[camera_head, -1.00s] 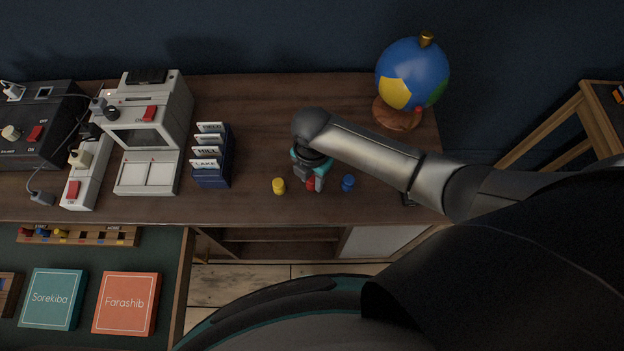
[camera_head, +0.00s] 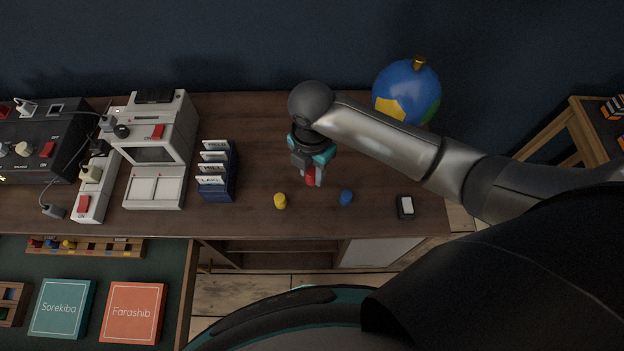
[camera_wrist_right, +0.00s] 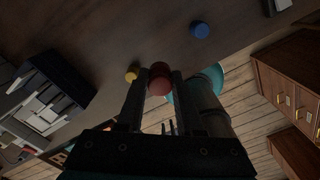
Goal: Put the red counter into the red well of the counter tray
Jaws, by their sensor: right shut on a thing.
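The red counter (camera_head: 311,178) is held between the fingers of my right gripper (camera_head: 312,174), seemingly raised above the brown desk. In the right wrist view the red counter (camera_wrist_right: 160,79) sits between the two fingertips. A wooden tray (camera_head: 120,252) with small red, blue and yellow pieces lies at the lower left, on a green surface; it looks like the counter tray, but I cannot make out its red well. My left gripper is not in view.
A yellow counter (camera_head: 280,201) and a blue counter (camera_head: 346,198) stand on the desk near my right gripper. A blue card file (camera_head: 217,185), a grey machine (camera_head: 155,165) and a power strip (camera_head: 92,195) stand to the left. A globe (camera_head: 407,92) stands behind my right arm.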

